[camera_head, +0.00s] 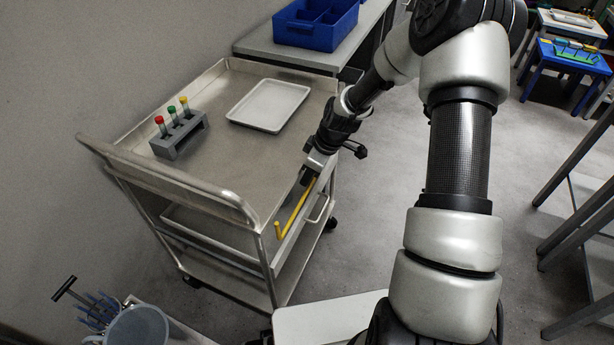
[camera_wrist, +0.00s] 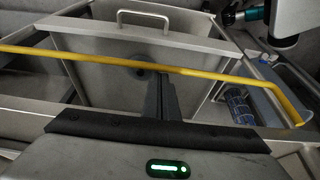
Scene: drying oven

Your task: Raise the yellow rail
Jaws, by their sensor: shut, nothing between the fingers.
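The yellow rail (camera_head: 297,207) is a thin bar with bent ends on the near right side of a metal trolley (camera_head: 210,182). In the wrist view the yellow rail (camera_wrist: 130,60) runs across the picture and bends down at the right. My gripper (camera_head: 309,172) is at the upper end of the rail in the head view. In the wrist view the fingers of my gripper (camera_wrist: 161,82) are together, with their tips close to the rail's middle. The fingers are shut with nothing between them. I cannot tell whether they touch the rail.
A rack (camera_head: 180,138) with coloured-cap tubes and a white tray (camera_head: 268,105) are on the trolley top. A handle (camera_wrist: 143,17) on a metal panel shows beyond the rail. A blue bin (camera_head: 315,24) is on a bench behind.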

